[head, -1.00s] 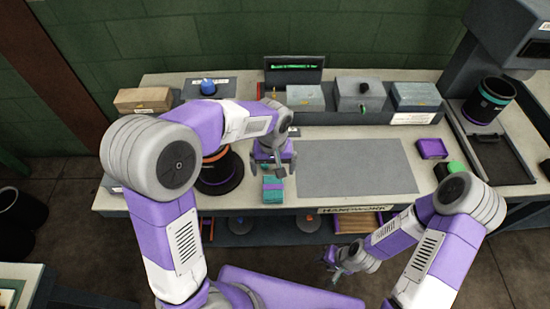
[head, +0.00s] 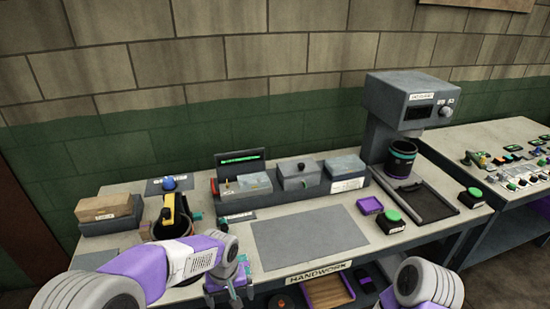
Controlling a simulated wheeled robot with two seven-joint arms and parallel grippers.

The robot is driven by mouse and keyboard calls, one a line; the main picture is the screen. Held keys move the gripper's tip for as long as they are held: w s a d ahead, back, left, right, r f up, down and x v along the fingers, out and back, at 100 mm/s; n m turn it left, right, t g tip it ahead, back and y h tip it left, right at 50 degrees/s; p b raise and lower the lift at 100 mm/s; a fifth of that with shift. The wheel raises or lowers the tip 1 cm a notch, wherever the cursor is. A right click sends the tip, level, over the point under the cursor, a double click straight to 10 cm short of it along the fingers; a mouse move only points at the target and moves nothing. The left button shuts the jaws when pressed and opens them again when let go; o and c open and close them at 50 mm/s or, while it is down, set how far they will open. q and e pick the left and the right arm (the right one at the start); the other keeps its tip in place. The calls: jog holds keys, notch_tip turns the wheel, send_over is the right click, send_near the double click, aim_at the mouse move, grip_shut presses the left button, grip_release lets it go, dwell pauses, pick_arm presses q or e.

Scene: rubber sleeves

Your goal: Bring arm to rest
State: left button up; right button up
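My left arm reaches in from the lower left. Its gripper (head: 232,289) hangs at the front edge of the workbench (head: 345,206), left of the HANDWORK label. A small teal piece shows at its fingers; I cannot tell whether it is held or lies behind them. Whether the fingers are open or shut is unclear. Of my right arm only a rounded joint shows at the lower right; its gripper is out of view.
A dark round fixture with a yellow-and-black upright part (head: 171,212) stands left of the grey mat (head: 309,236). Boxes (head: 302,174) line the back. A machine (head: 409,103) holds a dark banded cylinder (head: 401,159) at right. A purple tray (head: 370,205) and green button (head: 392,216) stand nearby. The mat is clear.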

pick_arm(q)
notch_tip(320, 180, down, 9)
jog(key=h, duration=0.1)
jog(key=s+d+f+h, duration=0.2)
jog(key=s+f+h, duration=0.1)
jog(key=s+f, duration=1.1)
notch_tip(320, 180, down, 2)
jog(key=shift+f+t, duration=0.1)
jog(key=shift+t, duration=0.2)
